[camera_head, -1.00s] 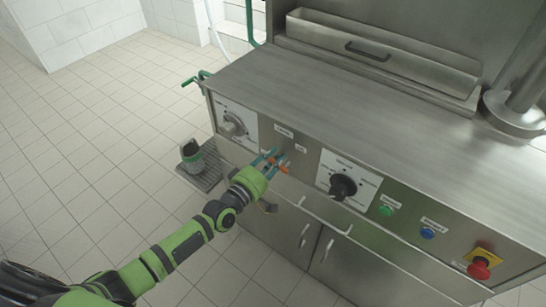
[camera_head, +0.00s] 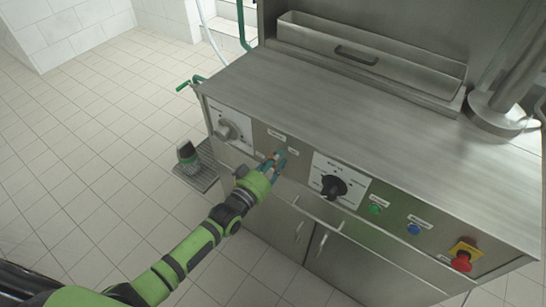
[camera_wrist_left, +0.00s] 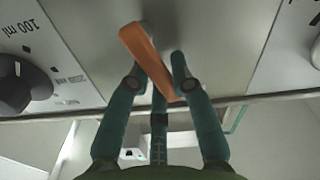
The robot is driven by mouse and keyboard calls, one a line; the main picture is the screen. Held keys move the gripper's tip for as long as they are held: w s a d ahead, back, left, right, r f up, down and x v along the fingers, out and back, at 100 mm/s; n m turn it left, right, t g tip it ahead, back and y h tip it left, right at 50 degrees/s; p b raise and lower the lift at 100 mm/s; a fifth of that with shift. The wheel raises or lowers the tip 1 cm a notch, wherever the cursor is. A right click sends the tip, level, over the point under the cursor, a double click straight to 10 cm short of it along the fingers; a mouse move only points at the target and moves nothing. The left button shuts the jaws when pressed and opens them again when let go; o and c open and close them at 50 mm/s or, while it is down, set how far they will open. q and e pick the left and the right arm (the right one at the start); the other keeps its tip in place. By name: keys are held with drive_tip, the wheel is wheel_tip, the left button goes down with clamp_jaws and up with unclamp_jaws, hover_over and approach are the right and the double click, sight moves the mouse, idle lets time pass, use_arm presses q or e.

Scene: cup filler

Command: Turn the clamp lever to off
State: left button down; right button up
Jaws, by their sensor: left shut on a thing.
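The clamp lever is an orange bar on the front panel of the steel machine. In the left wrist view the clamp lever (camera_wrist_left: 146,48) lies tilted between the fingers, with one end reaching past them. The small labels by the lever are too small to read. My right gripper is out of view.
A grey knob (camera_head: 227,130) is left of the lever and a black knob (camera_head: 333,187) right of it. Green (camera_head: 375,208) and blue (camera_head: 413,229) buttons and a red emergency button (camera_head: 461,261) follow.

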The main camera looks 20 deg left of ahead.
use_arm(q)
drive_tip(key=shift+s+d+r+m, duration=0.1)
drive_tip(key=shift+d+m, duration=0.2)
drive_tip(key=shift+m, duration=0.65)
drive_tip(key=shift+s+d+m, duration=0.1)
drive_tip(key=shift+d+m, duration=0.15)
drive_tip(key=shift+m, duration=0.7)
drive_tip(key=c, duration=1.1)
unclamp_jaws()
drive_tip(key=shift+o, duration=0.2)
drive_tip(key=shift+s+a, duration=0.15)
drive_tip(key=shift+s, duration=0.35)
drive_tip(key=v, duration=1.1)
